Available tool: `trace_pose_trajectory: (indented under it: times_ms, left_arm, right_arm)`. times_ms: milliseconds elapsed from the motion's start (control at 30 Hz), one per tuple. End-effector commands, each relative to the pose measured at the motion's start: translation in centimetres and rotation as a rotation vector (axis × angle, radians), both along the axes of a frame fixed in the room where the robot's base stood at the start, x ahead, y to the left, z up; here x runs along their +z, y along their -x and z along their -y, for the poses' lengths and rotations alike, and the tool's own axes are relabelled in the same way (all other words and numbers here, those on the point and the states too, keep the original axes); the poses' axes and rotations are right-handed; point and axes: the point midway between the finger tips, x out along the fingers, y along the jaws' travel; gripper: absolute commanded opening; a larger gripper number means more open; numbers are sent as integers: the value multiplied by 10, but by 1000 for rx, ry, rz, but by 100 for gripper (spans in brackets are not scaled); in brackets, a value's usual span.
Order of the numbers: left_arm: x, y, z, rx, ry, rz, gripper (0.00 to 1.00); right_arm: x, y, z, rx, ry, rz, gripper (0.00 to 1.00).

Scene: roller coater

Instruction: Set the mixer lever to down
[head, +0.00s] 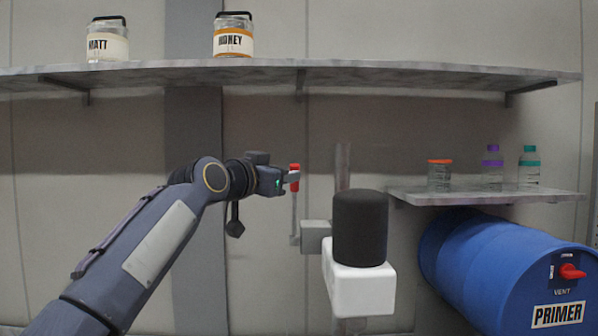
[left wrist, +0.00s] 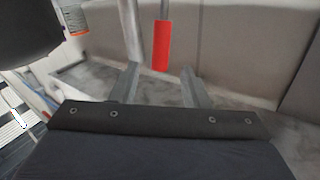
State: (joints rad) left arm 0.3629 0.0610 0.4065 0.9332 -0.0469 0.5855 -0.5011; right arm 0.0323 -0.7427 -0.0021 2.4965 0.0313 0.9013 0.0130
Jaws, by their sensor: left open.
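The mixer lever has a red grip (head: 295,170) on a thin grey rod that stands upright from a grey box (head: 316,237), so the lever points up. My left gripper (head: 291,178) is level with the red grip, its fingers reaching it from the left. In the left wrist view the red grip (left wrist: 161,46) lies between the lines of the two spread fingers (left wrist: 158,68), around their tips. The gripper is open and not closed on the grip; whether a finger touches it I cannot tell. My right gripper is out of view.
A black cylinder (head: 360,228) on a white block (head: 358,288) stands right of the lever. A blue primer drum (head: 480,265) lies below a small shelf (head: 485,196) with a jar and bottles. A long shelf (head: 200,74) with two jars runs above.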

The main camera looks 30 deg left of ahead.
Motion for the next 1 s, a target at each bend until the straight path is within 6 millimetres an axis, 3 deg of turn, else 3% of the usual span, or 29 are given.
trace_pose_trajectory:
  times_ms: [100, 300, 700, 1000]
  left_arm:
    - [4, -22, 1, -2, 3, -4, 41]
    - [3, -49, 2, -2, 2, -3, 41]
    - [0, -60, 1, 0, 1, -1, 41]
    - [0, -60, 2, -1, 1, -2, 5]
  right_arm:
    - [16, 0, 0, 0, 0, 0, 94]
    - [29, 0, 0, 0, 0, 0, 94]
    - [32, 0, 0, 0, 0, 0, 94]
    - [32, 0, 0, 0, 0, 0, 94]
